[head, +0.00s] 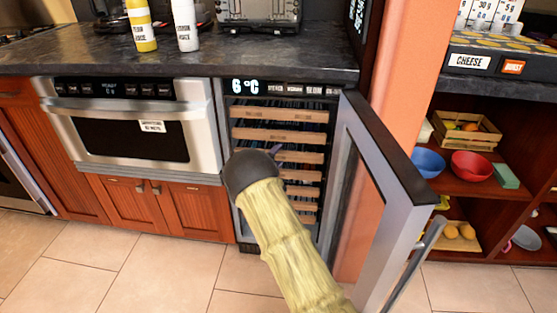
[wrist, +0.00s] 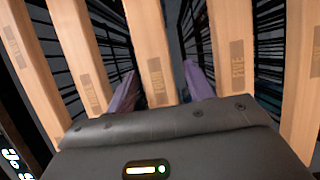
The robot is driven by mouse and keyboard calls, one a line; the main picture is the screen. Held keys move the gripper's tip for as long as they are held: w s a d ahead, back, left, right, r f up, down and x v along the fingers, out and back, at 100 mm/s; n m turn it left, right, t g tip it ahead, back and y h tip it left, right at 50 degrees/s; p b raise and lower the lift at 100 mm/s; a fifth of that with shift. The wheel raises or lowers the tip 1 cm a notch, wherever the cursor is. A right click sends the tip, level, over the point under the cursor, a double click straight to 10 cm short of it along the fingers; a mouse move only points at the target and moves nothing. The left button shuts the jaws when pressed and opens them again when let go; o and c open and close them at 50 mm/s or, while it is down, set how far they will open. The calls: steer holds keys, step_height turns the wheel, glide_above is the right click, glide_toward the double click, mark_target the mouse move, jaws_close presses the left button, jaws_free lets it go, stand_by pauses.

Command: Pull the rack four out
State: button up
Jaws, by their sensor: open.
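The wine cooler (head: 228,160) stands open, with a column of wooden-fronted racks inside. In the wrist view, the rack whose label appears to read FOUR (wrist: 150,45) lies between the two purple fingers of my gripper (wrist: 160,85). The fingers are apart, one on each side of this rack front; I cannot tell whether they touch it. The rack labelled FIVE (wrist: 230,40) is just right of the right finger. In the head view, my arm and dark gripper body cover part of the racks, and one fingertip shows near the upper racks.
The cooler's glass door (head: 385,190) stands swung open to the right of my arm, with a metal handle (head: 415,262). A microwave drawer (head: 135,125) is built in to the left. Open shelves with bowls (head: 472,165) are at the right. Tiled floor is clear in front.

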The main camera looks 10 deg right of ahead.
steer(key=shift+w+d, duration=0.25)
steer(key=shift+w, duration=0.05)
jaws_close()
steer(key=shift+s+a, duration=0.1)
steer(key=shift+a, duration=0.05)
